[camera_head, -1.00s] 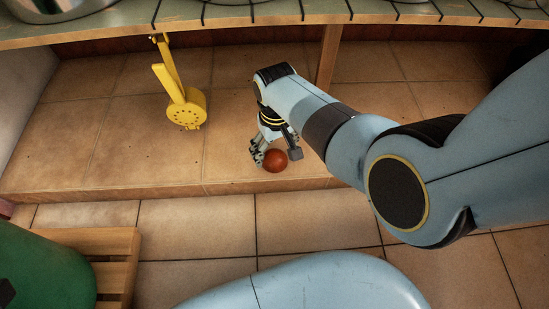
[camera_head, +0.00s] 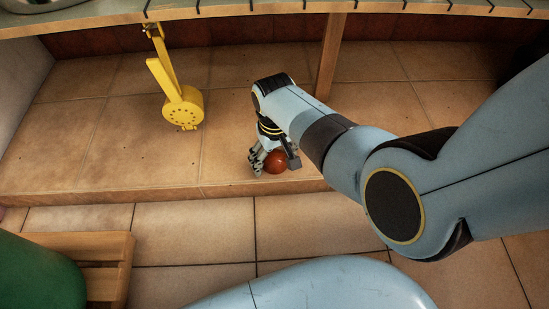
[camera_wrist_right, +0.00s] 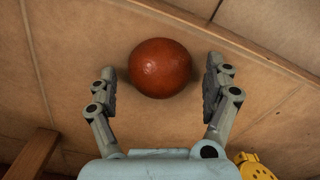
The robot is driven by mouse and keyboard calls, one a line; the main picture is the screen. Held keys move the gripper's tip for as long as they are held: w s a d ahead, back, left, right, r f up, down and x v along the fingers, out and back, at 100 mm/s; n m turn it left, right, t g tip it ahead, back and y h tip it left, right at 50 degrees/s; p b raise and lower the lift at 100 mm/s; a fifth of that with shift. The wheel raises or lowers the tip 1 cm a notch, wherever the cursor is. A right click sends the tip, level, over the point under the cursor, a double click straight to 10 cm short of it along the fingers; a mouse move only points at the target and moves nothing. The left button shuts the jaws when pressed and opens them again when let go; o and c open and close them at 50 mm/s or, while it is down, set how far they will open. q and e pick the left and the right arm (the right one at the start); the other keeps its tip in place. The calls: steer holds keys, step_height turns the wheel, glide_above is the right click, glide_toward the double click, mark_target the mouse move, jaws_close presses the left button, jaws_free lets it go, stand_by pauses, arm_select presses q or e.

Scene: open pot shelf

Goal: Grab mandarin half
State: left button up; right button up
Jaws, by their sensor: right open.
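A round red-orange fruit, which I take for the mandarin half (camera_head: 277,161), sits on the tiled ledge near its front edge. In the right wrist view the mandarin half (camera_wrist_right: 160,68) shows as a smooth rounded top; no cut face is visible. My right gripper (camera_head: 273,160) is low over the ledge at the fruit, partly covering it. In the right wrist view my right gripper (camera_wrist_right: 163,85) is open, with one finger on each side of the fruit and gaps between. My left gripper is not in view.
A yellow utensil with a holed round head (camera_head: 182,108) hangs from the shelf (camera_head: 250,16) left of my right arm. A wooden post (camera_head: 330,60) stands behind the arm. A wooden slatted piece (camera_head: 105,265) and a green object (camera_head: 35,275) are at lower left. The ledge's left side is clear.

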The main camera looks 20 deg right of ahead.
steer(key=c, duration=1.2)
steer(key=shift+c, duration=0.2)
